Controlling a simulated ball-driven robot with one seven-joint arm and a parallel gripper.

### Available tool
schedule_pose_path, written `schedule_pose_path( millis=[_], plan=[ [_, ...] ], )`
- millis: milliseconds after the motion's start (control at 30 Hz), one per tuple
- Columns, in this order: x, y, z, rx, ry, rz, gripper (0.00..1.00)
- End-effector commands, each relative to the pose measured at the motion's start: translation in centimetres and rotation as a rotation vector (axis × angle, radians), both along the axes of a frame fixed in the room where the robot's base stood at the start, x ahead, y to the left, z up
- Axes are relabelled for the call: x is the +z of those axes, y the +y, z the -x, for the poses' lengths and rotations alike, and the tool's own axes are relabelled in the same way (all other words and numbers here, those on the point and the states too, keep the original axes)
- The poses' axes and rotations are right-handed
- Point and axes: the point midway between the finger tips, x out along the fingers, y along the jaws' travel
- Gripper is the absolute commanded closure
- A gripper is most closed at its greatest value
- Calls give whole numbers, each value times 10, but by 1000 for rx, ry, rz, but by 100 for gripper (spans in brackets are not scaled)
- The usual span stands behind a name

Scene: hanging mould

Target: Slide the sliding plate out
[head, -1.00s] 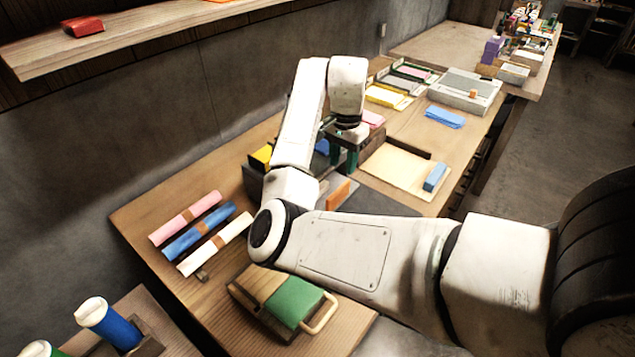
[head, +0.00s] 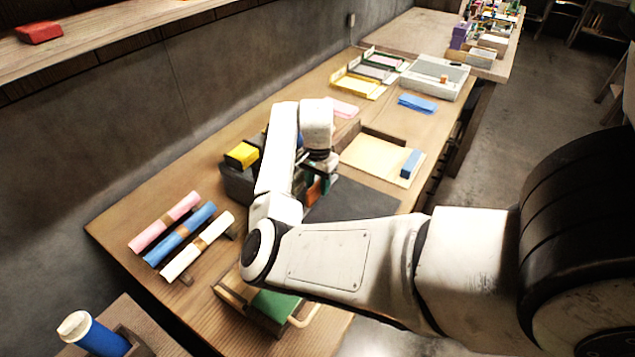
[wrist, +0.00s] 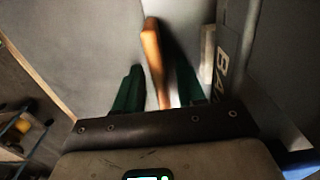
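An upright orange piece (head: 313,192) shows beside a dark grey flat plate (head: 352,201) on the workbench. I cannot tell for sure which of them is the sliding plate. In the wrist view the orange piece (wrist: 153,62) rises on edge between the green fingertips of my gripper (wrist: 160,88), with a visible gap to the fingers. My gripper (head: 324,176) is open and low over the bench, partly hidden by my wrist in the head view. A dark box with white letters (wrist: 228,60) stands close to the right finger in the wrist view.
A dark box (head: 238,184) with a yellow block (head: 242,155) lies behind my arm. Rolled pink, blue and cream sheets (head: 182,233) lie at the left. A green-topped holder (head: 272,305) is under my forearm. A cream board (head: 375,160) with a blue block lies beyond the plate.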

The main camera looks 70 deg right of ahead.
Motion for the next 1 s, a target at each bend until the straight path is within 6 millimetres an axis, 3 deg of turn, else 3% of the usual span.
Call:
schedule_pose_path(
  millis=[200, 600, 1000],
  plan=[
    [0, 0, 0, 0, 0, 0, 62],
    [0, 0, 0, 0, 0, 0, 100],
    [0, 0, 0, 0, 0, 0, 100]
  ],
)
